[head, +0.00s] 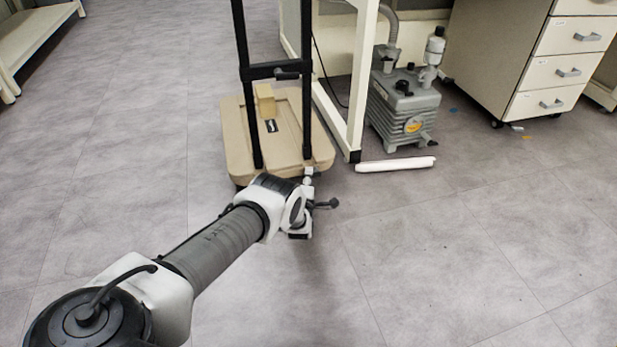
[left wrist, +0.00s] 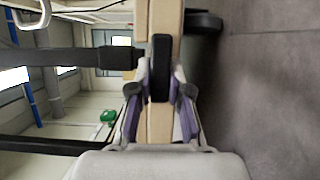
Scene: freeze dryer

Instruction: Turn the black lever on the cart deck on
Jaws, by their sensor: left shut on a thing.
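The cart (head: 238,150) has a beige deck and a black upright frame, and stands ahead of my left arm in the head view. In the left wrist view, the beige deck edge (left wrist: 160,20) runs down the middle of the picture. The black lever (left wrist: 160,62) sits at that edge, between the fingers of my left gripper (left wrist: 160,84), which is shut on it. In the head view my left gripper (head: 309,178) is at the deck's near right corner, mostly behind my wrist. The lever cannot be made out there. My right gripper is not in view.
A wooden block (head: 264,101) lies on the deck. A white table leg (head: 356,100) stands close to the cart's right. A grey pump (head: 403,112), a white rod (head: 395,164) and a drawer cabinet (head: 545,70) are further right. The floor (head: 480,250) in front is clear.

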